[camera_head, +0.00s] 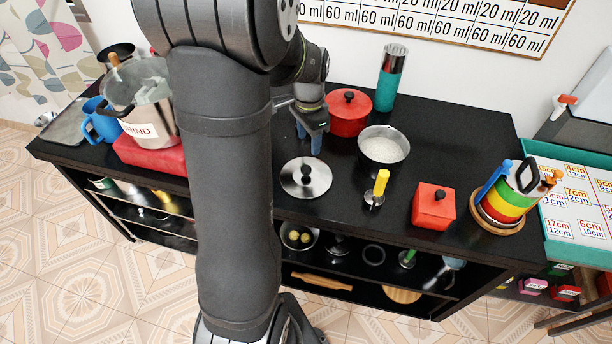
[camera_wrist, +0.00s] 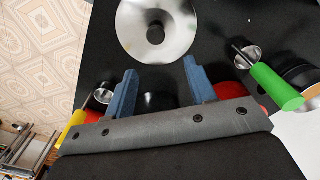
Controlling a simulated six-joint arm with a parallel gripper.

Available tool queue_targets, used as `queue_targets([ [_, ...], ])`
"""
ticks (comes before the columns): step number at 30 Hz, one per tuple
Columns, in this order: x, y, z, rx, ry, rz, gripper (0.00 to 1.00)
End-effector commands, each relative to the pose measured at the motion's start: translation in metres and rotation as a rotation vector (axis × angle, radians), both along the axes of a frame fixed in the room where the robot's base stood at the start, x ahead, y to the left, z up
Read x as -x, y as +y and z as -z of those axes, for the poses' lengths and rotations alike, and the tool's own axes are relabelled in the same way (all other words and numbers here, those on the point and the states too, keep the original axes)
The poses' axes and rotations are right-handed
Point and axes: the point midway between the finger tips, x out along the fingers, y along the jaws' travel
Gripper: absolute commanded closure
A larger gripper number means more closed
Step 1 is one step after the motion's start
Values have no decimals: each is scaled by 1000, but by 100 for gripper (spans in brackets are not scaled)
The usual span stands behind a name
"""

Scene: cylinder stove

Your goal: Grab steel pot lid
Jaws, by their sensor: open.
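The steel pot lid (camera_head: 296,184) is a round shiny disc with a black knob. It lies flat, knob up, on the black counter. In the wrist view the lid (camera_wrist: 177,35) is at the top, partly cut off by the frame edge. My gripper (camera_head: 308,140) is above the counter, just behind the lid. Its blue fingers are apart and point down. In the wrist view my gripper (camera_wrist: 160,78) is open, with the lid ahead of its fingertips and apart from them. The lid knob is not between the fingers.
A red pot (camera_head: 348,120) with a lid stands right behind my gripper. A pot with white contents (camera_head: 384,158) is to the right. A yellow-handled tool (camera_head: 382,183) and red box (camera_head: 434,207) stand right of the lid. My arm hides the counter to the left.

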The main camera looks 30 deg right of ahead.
Motion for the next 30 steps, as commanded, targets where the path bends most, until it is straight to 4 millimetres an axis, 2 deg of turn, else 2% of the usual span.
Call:
queue_targets([
  [3, 1, 1, 28, -4, 4, -1, 49],
  [9, 0, 1, 57, -1, 1, -2, 49],
  [16, 2, 4, 72, -1, 2, -2, 49],
  [21, 6, 12, 98, -3, 3, -3, 49],
  [24, 5, 11, 109, -2, 1, -3, 49],
  [30, 4, 11, 115, 0, -2, -3, 49],
])
